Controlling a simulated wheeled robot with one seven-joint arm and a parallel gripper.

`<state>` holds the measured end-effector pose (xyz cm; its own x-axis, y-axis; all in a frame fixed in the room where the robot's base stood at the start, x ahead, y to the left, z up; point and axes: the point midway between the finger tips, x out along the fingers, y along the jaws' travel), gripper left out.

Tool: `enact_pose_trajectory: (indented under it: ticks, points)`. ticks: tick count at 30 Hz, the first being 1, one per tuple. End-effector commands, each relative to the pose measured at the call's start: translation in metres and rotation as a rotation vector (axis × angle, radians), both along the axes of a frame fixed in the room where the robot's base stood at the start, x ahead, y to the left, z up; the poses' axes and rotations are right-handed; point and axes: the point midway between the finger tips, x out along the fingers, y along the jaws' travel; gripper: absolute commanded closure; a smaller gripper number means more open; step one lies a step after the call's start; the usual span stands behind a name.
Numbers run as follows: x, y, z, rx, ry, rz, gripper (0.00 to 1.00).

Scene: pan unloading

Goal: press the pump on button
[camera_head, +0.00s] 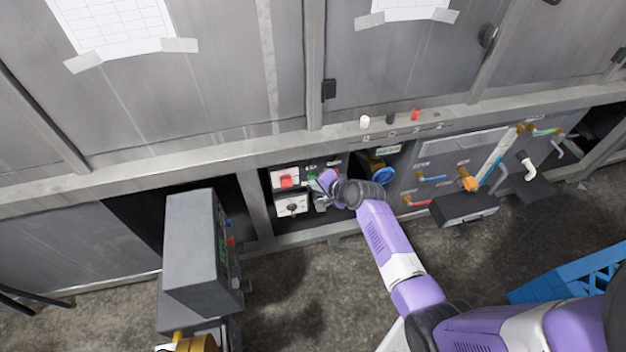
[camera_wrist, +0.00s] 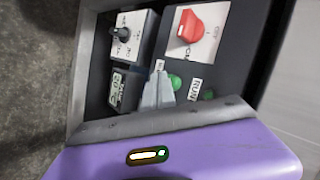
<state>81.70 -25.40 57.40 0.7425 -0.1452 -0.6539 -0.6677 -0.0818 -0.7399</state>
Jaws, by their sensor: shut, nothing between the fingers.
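In the wrist view a control panel fills the recess. A round green button (camera_wrist: 175,82) is on it, right beside my gripper (camera_wrist: 160,90). My gripper's grey fingers are shut with nothing between them and partly cover this area. A second green piece (camera_wrist: 208,94) shows by a label that reads RUN. Whether either is marked pump on, and whether my fingertips touch the button, I cannot tell. In the head view my gripper (camera_head: 321,202) is at the panel, and a green spot (camera_head: 311,178) shows just above it.
A red switch (camera_wrist: 189,27) and a black knob (camera_wrist: 121,33) sit on neighbouring boxes. The recess walls are close around my gripper. In the head view a grey control box (camera_head: 190,240) stands at left and a blue crate (camera_head: 570,280) at right.

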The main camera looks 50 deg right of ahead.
Motion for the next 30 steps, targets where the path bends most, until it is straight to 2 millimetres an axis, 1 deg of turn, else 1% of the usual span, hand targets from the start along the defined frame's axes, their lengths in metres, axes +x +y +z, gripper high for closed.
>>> enact_pose_trajectory:
  ticks: [17, 30]
  points:
    - [0.002, -0.001, 0.0, -0.001, -0.001, -0.001, 1.0]
    - [-0.012, 0.008, 0.002, 0.0, -0.001, 0.0, 1.0]
